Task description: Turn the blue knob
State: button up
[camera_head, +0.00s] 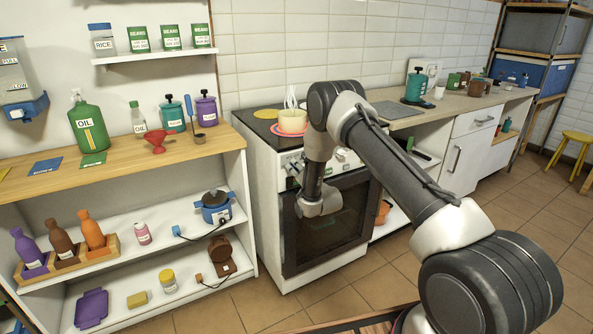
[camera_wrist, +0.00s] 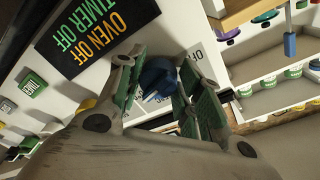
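The blue knob (camera_wrist: 157,78) sits on the white front panel (camera_wrist: 196,60) of the stove in the wrist view, beside a dark display reading "OVEN OFF" and "TIMER OFF" (camera_wrist: 100,35). My gripper (camera_wrist: 160,92) has its two green-padded fingers on either side of the knob. The fingers stand apart, and I see no clear contact with the knob. In the head view the white stove (camera_head: 262,190) stands in the middle, with my arm reaching to its front panel.
An open shelf unit (camera_head: 160,215) with bottles and a blue cooker is at left. A counter (camera_head: 440,110) with a teal dispenser is at right. The tiled floor at right is mostly clear.

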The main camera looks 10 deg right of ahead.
jog(key=shift+c, duration=0.9)
